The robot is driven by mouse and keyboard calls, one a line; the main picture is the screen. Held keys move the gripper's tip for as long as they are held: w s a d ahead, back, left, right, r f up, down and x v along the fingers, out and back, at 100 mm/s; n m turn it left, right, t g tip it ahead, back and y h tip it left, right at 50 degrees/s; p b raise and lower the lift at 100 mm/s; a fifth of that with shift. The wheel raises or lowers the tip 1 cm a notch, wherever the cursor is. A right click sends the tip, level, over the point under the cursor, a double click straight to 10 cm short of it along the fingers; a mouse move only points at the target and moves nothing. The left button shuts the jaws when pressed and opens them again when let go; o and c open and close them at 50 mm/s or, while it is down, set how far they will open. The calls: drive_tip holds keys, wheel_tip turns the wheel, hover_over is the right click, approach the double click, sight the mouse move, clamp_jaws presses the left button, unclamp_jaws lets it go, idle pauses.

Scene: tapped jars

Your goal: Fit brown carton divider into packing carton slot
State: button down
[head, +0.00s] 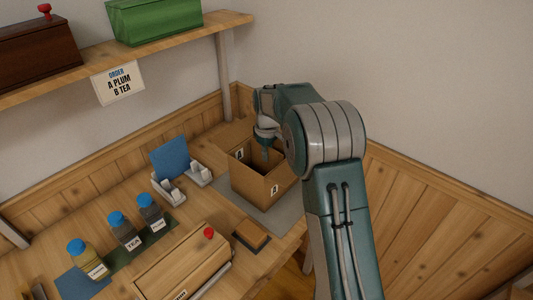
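The packing carton (255,187), an open brown box with letters A and B on it, stands on the grey mat at the back right of the bench. My gripper (266,152) points down at the carton's opening, with its tip at or inside the rim. The fingers are small and dark here, so I cannot tell whether they are open or shut. I cannot make out the brown carton divider for certain; the carton's inside is dark and partly hidden by its walls and my arm. The slot is not visible either.
A white rack (168,190) with a blue panel (169,157) stands left of the carton. Several blue-lidded jars (126,230) stand at the left. A wooden box (183,268) with a red knob and a small brown block (251,235) lie in front. A shelf (160,48) runs above.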

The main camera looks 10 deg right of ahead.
drive_tip(key=shift+f, duration=0.95)
idle(0.4)
drive_tip(key=c, duration=0.7)
unclamp_jaws()
wheel_tip(320, 180, up, 12)
drive_tip(key=shift+f, duration=0.1)
